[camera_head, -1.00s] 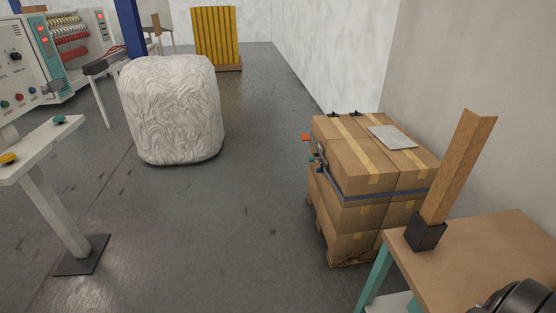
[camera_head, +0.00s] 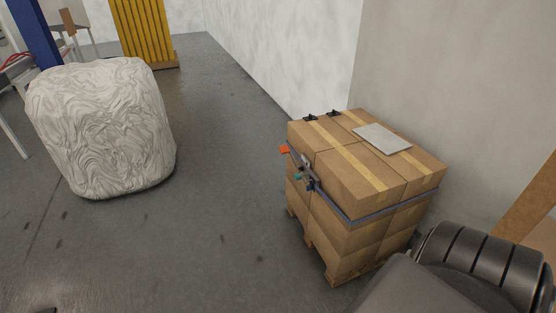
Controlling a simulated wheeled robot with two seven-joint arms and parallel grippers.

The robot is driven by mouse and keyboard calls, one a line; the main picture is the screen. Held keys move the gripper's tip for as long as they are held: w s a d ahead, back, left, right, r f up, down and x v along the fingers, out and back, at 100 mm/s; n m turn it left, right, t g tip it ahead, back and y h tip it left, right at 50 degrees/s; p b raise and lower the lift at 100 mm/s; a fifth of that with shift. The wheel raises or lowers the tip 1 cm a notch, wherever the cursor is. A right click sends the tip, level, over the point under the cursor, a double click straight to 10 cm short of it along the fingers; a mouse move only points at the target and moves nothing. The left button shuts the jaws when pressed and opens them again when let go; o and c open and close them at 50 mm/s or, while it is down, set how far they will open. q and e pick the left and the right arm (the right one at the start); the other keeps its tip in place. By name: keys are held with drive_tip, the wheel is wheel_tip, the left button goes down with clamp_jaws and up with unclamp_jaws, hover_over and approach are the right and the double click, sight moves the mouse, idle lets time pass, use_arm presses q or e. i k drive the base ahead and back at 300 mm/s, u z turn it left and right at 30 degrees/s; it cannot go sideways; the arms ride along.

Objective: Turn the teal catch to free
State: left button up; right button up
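A small teal catch (camera_head: 298,176) shows on the tensioner (camera_head: 307,172) at the left front edge of the strapped carton stack (camera_head: 365,185). An orange tab (camera_head: 285,149) sticks out just above and left of it, and a blue part sits just below it. A dark strap (camera_head: 385,215) runs around the cartons. The catch is too small to tell which way it is turned. Neither gripper's fingers are in view.
The cartons stand on a wooden pallet (camera_head: 345,277) beside the wall. A grey sheet (camera_head: 382,138) and black clips (camera_head: 333,113) lie on top. A large wrapped bale (camera_head: 100,125) stands at the left. The grey floor between bale and stack is clear.

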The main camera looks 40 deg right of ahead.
sight(297, 176)
drive_tip(key=i, duration=1.7)
drive_tip(key=z, duration=3.65)
